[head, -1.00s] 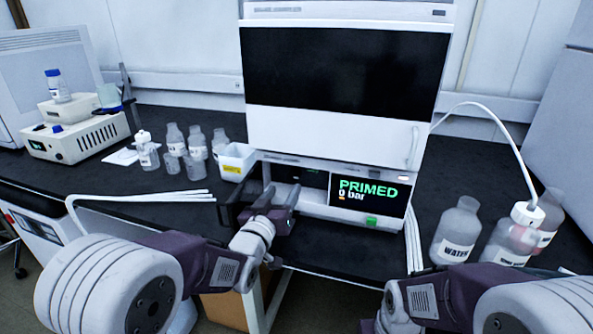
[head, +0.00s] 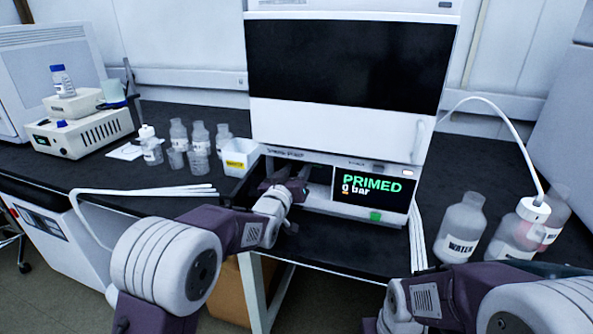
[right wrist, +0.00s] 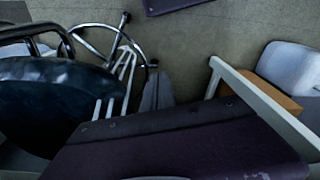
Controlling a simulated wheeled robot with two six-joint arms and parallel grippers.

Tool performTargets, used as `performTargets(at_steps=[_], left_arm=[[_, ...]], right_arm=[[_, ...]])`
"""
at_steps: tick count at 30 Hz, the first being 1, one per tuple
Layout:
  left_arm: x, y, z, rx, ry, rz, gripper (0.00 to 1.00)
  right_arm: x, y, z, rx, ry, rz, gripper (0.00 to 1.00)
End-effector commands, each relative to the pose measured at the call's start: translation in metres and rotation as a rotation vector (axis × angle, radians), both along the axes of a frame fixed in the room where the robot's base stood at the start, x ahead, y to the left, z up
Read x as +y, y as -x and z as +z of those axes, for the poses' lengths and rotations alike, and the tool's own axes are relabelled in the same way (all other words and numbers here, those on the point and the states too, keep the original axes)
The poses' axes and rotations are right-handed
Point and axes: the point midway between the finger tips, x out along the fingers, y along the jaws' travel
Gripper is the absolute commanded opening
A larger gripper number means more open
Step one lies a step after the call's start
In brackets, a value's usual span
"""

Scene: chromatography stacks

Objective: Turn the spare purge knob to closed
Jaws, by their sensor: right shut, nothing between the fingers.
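The spare purge knob cannot be made out in either view. The left part of the pump module's front, below the big cabinet, is partly hidden by my left gripper. The pump module (head: 352,211) has a screen (head: 373,188) reading PRIMED and 0 bar, with a green button (head: 375,216) below it. My left gripper (head: 290,178) looks open, its fingers at the left part of the pump front; I cannot tell whether they touch anything. In the right wrist view a dark purple part of my right gripper (right wrist: 190,145) fills the bottom, away from the pump.
A white bin (head: 239,157) and several small bottles (head: 199,147) stand left of the pump. A WATER bottle (head: 461,230) and other tubed bottles stand at the right. White tubes (head: 165,191) lie along the left bench edge. A chair base (right wrist: 110,40) shows on the floor.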

Motion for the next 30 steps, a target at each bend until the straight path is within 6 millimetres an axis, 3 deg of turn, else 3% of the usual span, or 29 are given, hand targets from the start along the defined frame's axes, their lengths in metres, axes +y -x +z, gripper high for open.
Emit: performTargets(at_steps=[1,4,17,30], left_arm=[[0.0,0.0,0.0,0.0,0.0,0.0,0.26],[0.0,0.0,0.0,0.0,0.0,0.0,0.0],[0.0,0.0,-0.001,0.028,0.087,0.0,0.0],[0.002,0.0,-0.002,0.146,0.452,0.0,0.0]], right_arm=[[0.0,0.0,0.0,0.0,0.0,0.0,0.0],[0.0,0.0,0.0,0.0,0.0,0.0,0.0],[0.0,0.0,-0.003,0.0,0.0,0.0,0.0],[0.0,0.0,-0.014,0.0,0.0,0.0,0.0]])
